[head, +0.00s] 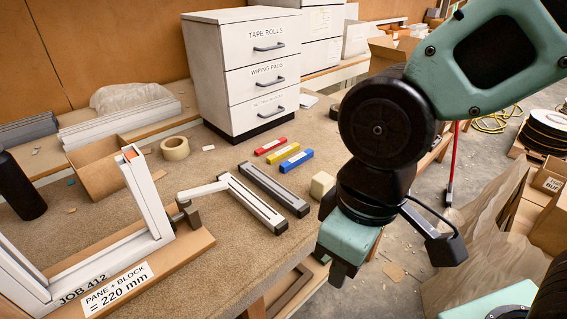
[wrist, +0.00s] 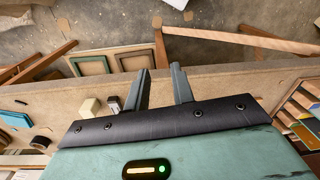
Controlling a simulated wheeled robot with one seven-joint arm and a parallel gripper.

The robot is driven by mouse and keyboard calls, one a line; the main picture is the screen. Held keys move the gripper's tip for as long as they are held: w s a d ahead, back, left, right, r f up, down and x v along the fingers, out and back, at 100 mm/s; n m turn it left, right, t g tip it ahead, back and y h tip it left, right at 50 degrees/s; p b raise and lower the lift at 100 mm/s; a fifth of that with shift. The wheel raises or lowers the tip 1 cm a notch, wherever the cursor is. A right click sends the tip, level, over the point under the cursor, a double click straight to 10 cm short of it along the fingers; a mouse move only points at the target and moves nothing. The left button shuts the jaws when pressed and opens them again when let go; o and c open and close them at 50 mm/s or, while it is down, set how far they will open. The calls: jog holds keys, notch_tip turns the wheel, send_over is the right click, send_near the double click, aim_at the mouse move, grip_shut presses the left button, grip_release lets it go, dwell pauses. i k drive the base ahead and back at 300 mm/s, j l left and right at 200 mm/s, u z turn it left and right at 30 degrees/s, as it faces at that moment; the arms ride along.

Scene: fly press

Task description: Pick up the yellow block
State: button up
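The yellow block (head: 283,154) lies flat on the bench in the head view, between a red block (head: 270,146) and a blue block (head: 296,161), all roughly parallel. My gripper (head: 341,272) is to the right and nearer, pointing down by the bench's edge, well apart from the yellow block. In the wrist view its two fingers (wrist: 163,87) stand apart with nothing between them. I cannot make out the yellow block in the wrist view.
A cream cube (head: 322,185) stands between the blocks and my gripper. Dark and light metal bars (head: 272,190) lie left of it. A white drawer cabinet (head: 243,75) stands behind the blocks. A tape roll (head: 175,148) and a pane frame (head: 150,200) are further left.

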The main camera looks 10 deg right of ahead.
aim_at(284, 152)
jog(key=u, duration=0.4)
jog(key=l+u, duration=0.15)
jog(key=u, duration=0.2)
jog(key=i+l+u, duration=0.1)
jog(key=u, duration=0.3)
jog(key=l+u, duration=0.45)
jog(key=l, duration=0.3)
jog(key=k+l+u, duration=0.1)
jog(key=l+u, duration=0.3)
jog(key=l, duration=0.35)
jog(key=k+l, duration=0.1)
jog(key=l, duration=0.75)
